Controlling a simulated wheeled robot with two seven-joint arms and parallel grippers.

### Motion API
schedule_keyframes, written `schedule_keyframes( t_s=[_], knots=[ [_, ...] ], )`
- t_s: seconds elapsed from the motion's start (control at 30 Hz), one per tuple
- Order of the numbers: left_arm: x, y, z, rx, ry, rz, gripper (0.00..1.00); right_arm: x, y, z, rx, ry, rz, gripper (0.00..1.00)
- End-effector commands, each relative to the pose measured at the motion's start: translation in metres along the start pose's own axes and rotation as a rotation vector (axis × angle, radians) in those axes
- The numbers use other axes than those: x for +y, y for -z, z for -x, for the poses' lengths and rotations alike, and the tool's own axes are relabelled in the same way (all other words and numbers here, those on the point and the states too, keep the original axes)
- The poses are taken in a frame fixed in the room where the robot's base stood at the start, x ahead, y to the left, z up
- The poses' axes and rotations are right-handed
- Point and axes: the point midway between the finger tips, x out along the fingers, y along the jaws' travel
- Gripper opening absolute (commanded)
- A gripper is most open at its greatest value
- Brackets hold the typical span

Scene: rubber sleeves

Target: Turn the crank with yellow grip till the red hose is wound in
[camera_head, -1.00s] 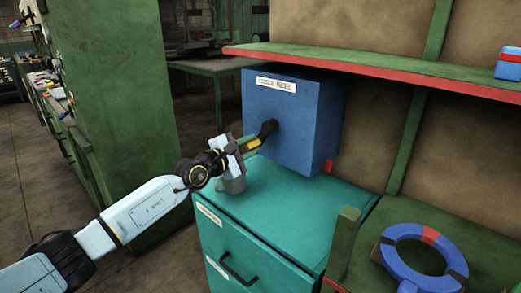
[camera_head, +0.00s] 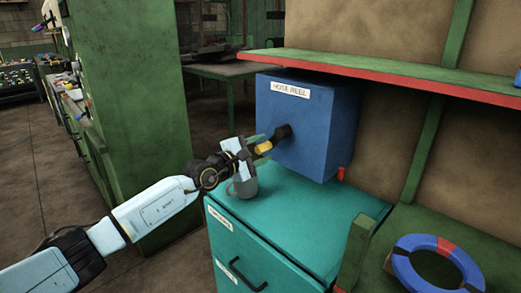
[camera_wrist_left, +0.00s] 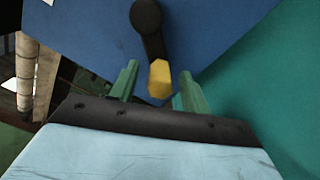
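The blue hose reel box (camera_head: 315,125) stands on the teal cabinet, with a "HOSE REEL" label on its front. Its black crank arm (camera_head: 280,133) ends in a yellow grip (camera_head: 263,147). A short red hose end (camera_head: 341,174) shows at the box's lower right. My left gripper (camera_head: 257,146) is at the grip. In the left wrist view the yellow grip (camera_wrist_left: 160,80) lies between the two green fingers, with gaps on both sides; the crank arm (camera_wrist_left: 150,28) points down to it. My right gripper is not in view.
A green shelf with a red edge (camera_head: 400,80) overhangs the box. A blue ring with red bands (camera_head: 408,270) lies at right. A green cabinet (camera_head: 130,110) stands left.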

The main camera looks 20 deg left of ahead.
Motion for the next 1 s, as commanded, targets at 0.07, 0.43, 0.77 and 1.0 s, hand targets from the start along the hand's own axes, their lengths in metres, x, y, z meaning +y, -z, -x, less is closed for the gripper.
schedule_keyframes(
  t_s=[0.07, 0.43, 0.77, 1.0],
  knots=[
    [0.0, -0.001, 0.0, -0.001, -0.001, 0.001, 0.47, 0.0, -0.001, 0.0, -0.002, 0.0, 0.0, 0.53],
    [0.0, -0.001, 0.017, -0.002, 0.001, 0.003, 0.47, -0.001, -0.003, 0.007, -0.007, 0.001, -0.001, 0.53],
    [-0.001, 0.0, 0.074, 0.0, 0.003, 0.001, 0.47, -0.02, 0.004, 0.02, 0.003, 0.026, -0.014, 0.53],
    [-0.001, 0.0, 0.112, 0.0, 0.002, -0.001, 0.47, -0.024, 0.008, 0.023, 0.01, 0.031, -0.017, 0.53]
  ],
)
